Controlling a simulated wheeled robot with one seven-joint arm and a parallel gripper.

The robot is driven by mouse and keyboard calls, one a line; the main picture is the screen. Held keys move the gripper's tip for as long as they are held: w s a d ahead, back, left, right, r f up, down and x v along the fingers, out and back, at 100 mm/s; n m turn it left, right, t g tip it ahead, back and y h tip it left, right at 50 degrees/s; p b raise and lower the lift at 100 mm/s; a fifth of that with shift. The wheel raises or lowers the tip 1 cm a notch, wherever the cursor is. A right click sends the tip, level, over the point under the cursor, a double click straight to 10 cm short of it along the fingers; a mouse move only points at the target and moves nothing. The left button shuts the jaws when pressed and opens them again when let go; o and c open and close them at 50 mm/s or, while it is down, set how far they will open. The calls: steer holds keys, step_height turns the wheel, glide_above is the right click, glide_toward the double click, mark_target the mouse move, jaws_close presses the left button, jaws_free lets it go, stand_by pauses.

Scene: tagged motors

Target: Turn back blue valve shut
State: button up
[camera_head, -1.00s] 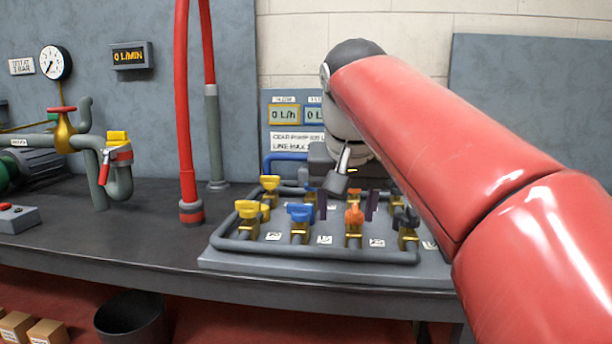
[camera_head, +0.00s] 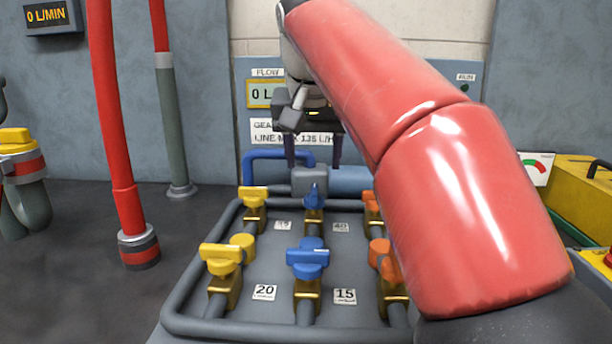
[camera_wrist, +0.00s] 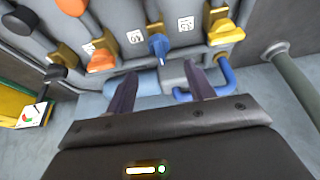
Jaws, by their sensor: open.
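The back blue valve (camera_head: 314,196) stands in the rear row of the pipe board, with its narrow handle lined up along its pipe. It also shows in the wrist view (camera_wrist: 158,46), just beyond and between the fingertips. The front blue valve (camera_head: 308,260) has its handle crosswise to its pipe. My gripper (camera_head: 314,164) is open and empty, above and behind the back blue valve. In the wrist view its two dark fingers (camera_wrist: 160,76) are spread apart, with no visible contact with the handle.
Yellow valves (camera_head: 254,197) stand left of the blue ones, and orange valves (camera_head: 380,256) right, partly hidden by my arm. A blue pipe (camera_head: 278,154) and grey block (camera_head: 310,182) lie behind the back row. A red upright pipe (camera_head: 112,120) stands left. A yellow case (camera_head: 585,200) sits right.

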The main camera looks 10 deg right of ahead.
mark_target(314, 190)
steer(key=b+x, duration=0.2)
steer(key=x, duration=0.5)
steer(key=shift+d+f, duration=0.1)
steer(key=shift+f, duration=0.25)
steer(key=shift+c, duration=0.3)
steer(key=c, duration=0.9)
